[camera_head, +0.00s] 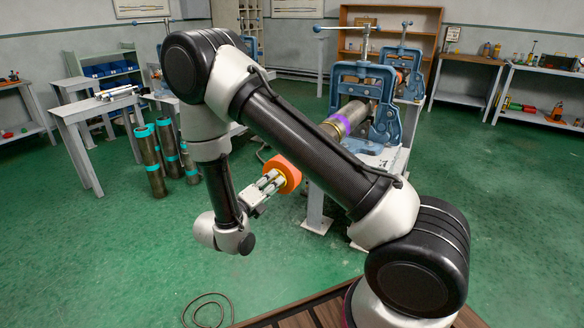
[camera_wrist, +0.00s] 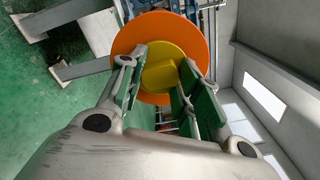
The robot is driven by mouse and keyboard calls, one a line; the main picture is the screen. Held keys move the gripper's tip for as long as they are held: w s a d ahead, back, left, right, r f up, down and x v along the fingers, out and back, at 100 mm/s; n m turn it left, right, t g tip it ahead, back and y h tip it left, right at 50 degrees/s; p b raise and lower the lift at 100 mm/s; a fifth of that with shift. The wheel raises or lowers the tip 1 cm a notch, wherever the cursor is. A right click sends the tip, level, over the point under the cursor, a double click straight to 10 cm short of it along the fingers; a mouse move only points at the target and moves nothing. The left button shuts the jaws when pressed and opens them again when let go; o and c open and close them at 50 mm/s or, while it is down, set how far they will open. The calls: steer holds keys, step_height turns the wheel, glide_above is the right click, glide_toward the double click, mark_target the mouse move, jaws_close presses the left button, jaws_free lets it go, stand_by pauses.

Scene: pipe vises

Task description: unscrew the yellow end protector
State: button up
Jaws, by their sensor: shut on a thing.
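The end protector is a wide orange disc (camera_wrist: 122,45) with a yellow centre and a yellow knob (camera_wrist: 160,75) in the wrist view. It also shows as an orange round (camera_head: 288,174) in the head view. My gripper (camera_wrist: 164,82) has one finger on each side of the yellow knob and is shut on it. In the head view, my gripper (camera_head: 272,181) meets the protector's near face. A pipe with a purple band (camera_head: 343,124) lies in the vise behind my arm. My arm hides the stretch between pipe and protector, so I cannot tell whether they touch.
Blue pipe vises (camera_head: 348,77) stand on a light bench (camera_head: 318,207). Several upright pipes with teal caps (camera_head: 150,160) stand at the left beside a small table (camera_head: 85,112). A cable (camera_head: 205,300) lies on the green floor. Floor at the right is clear.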

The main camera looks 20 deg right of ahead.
steer(key=n, duration=1)
steer(key=shift+n, duration=0.4)
steer(key=o, duration=0.9)
steer(key=shift+o, duration=0.2)
steer(key=shift+a, duration=0.1)
steer(key=shift+v, duration=1.05)
steer(key=shift+s, duration=0.1)
